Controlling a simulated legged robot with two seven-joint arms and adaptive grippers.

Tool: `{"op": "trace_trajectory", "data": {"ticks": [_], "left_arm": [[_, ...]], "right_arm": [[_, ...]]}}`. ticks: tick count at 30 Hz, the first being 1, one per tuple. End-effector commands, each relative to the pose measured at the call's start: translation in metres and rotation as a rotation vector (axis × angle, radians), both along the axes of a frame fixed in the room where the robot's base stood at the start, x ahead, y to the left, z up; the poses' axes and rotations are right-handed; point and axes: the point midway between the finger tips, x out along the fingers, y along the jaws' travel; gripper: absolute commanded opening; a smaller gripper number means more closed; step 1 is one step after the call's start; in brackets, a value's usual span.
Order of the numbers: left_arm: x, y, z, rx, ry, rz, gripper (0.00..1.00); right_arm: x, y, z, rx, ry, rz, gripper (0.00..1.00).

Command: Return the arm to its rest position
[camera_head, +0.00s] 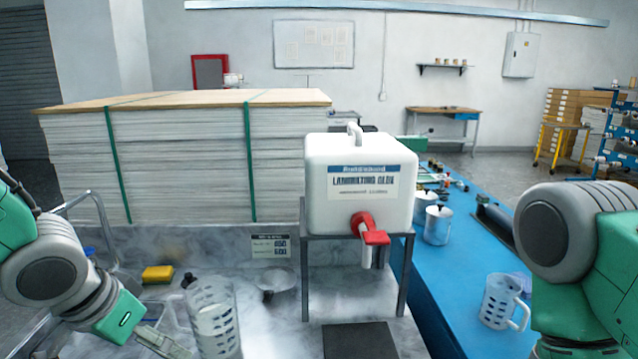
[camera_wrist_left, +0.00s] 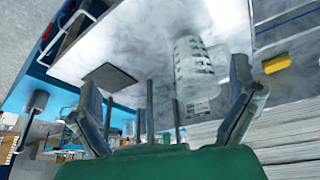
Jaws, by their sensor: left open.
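My left arm comes in from the left in the head view. Its gripper (camera_head: 165,342) is low, beside the left side of a clear measuring jug (camera_head: 213,322) with whitish contents on the marble counter (camera_head: 165,300). In the left wrist view the two fingers of the left gripper (camera_wrist_left: 168,92) are spread with nothing between them. The jug (camera_wrist_left: 192,62) stands beyond them, upside down in that picture. I cannot tell the exact gap to the jug. My right arm shows at the right edge of the head view; its gripper is outside the picture.
A white glue tank (camera_head: 358,185) with a red tap (camera_head: 372,232) stands on a metal stand above a dark plate (camera_head: 360,341). A yellow sponge (camera_head: 158,274) lies behind the left gripper. A blue bench (camera_head: 440,285) at right carries metal cans and another jug (camera_head: 501,301).

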Motion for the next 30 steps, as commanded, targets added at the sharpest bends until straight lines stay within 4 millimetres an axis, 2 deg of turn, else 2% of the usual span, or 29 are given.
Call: {"op": "trace_trajectory", "data": {"ticks": [1,8,14,17,21,24,27,30], "left_arm": [[-0.002,-0.001,-0.015,-0.007,0.017,0.003,1.00],[-0.022,-0.009,-0.074,-0.051,0.084,0.030,1.00],[-0.051,-0.014,-0.149,-0.088,0.156,0.077,1.00],[-0.075,-0.013,-0.205,-0.095,0.204,0.120,1.00],[-0.126,-0.004,-0.294,-0.065,0.267,0.198,1.00],[-0.163,0.008,-0.342,-0.015,0.292,0.237,1.00],[-0.192,0.020,-0.372,0.038,0.303,0.258,1.00],[-0.210,0.028,-0.388,0.077,0.308,0.268,1.00]], "right_arm": [[0.000,0.000,-0.005,0.000,-0.001,0.000,0.00],[0.001,0.000,-0.020,0.000,-0.002,0.000,0.00],[0.001,0.000,-0.040,0.000,-0.001,0.000,0.00],[0.001,0.000,-0.056,0.000,-0.001,0.000,0.00],[0.001,0.000,-0.083,0.000,-0.001,0.000,0.00],[0.001,0.000,-0.098,0.000,-0.001,0.000,0.00],[0.001,0.000,-0.108,0.000,-0.001,0.000,0.00],[0.001,0.000,-0.113,0.000,-0.001,0.000,0.00]]}}
